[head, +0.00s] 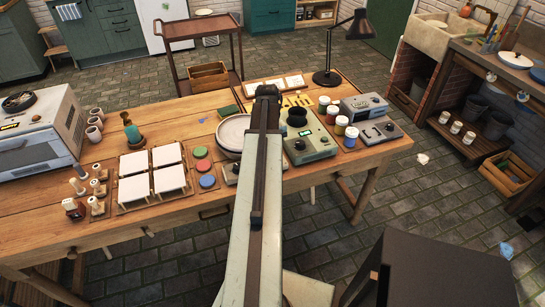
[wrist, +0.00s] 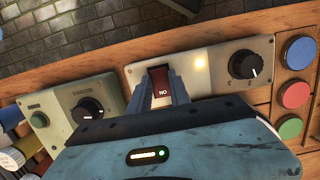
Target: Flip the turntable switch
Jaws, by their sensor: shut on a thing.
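The turntable's control box (wrist: 216,66) is a pale panel on the wooden table in the wrist view. It carries a dark red rocker switch (wrist: 161,78) with upside-down white lettering, a lit yellowish lamp (wrist: 200,62) and a black knob (wrist: 245,64). My gripper (wrist: 164,92) is shut on the rocker switch, one grey finger on each side of it. In the head view the round pale turntable plate (head: 231,131) shows left of my arm. The control box (head: 231,172) is partly behind my arm there, and my gripper's fingertips are hidden.
A greenish box (wrist: 72,107) with a knob and button sits beside the control box. Blue, red and green discs (wrist: 294,95) lie on the other side. Paint jars (head: 341,124) and a desk lamp (head: 328,77) stand right of my arm, and white tiles (head: 168,154) lie left.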

